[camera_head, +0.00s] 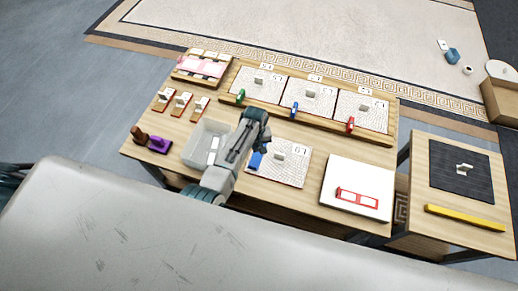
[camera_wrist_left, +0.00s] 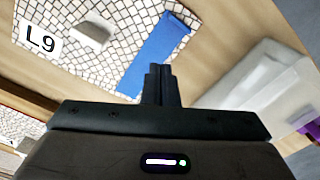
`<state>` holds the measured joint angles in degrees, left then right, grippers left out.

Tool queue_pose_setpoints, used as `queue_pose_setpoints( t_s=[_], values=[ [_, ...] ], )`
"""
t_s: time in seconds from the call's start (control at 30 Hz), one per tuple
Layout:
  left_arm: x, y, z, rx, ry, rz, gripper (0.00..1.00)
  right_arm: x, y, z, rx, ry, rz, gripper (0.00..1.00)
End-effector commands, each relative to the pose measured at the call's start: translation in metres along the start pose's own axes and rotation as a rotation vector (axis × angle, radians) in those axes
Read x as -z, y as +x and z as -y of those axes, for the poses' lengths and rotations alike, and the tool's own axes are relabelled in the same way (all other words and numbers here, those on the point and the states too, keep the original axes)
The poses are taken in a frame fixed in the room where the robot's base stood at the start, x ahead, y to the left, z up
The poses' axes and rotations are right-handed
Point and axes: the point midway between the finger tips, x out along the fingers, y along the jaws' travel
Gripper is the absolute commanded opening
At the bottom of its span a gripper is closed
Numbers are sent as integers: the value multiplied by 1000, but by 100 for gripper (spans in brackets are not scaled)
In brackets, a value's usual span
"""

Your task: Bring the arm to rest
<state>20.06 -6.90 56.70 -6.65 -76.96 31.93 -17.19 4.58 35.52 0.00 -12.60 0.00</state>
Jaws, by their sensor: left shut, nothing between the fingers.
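My left arm reaches over the table from its near edge. My left gripper (camera_head: 262,143) hangs above the near middle of the table, beside the L9 mosaic panel. In the left wrist view the gripper's dark fingers (camera_wrist_left: 158,83) are shut together with nothing between them. The L9 panel (camera_head: 292,170) lies flat under and beyond the fingers; it also shows in the wrist view (camera_wrist_left: 95,60). A blue piece (camera_head: 256,161) lies at the panel's left edge; in the wrist view this blue piece (camera_wrist_left: 152,55) is just past the fingertips. My right gripper is not in view.
A pale translucent bin (camera_head: 196,150) stands left of my arm. Several mosaic panels (camera_head: 310,100) lie along the back. A white board (camera_head: 352,178) with a red frame lies at right. A side table holds a dark panel (camera_head: 470,185) and a yellow bar (camera_head: 465,217).

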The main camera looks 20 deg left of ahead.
Motion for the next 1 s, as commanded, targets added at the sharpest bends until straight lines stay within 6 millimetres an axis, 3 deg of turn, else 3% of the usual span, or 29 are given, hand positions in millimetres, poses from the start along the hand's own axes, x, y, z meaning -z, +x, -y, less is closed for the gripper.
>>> queue_pose_setpoints(
  t_s=[0.67,0.77,1.0],
  values=[
    [-3,-2,6,0,3,-4,0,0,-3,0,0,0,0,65],
    [-10,-4,24,-3,19,-21,0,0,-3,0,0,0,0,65],
    [-51,-33,100,-7,119,-107,0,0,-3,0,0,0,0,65]
  ],
)
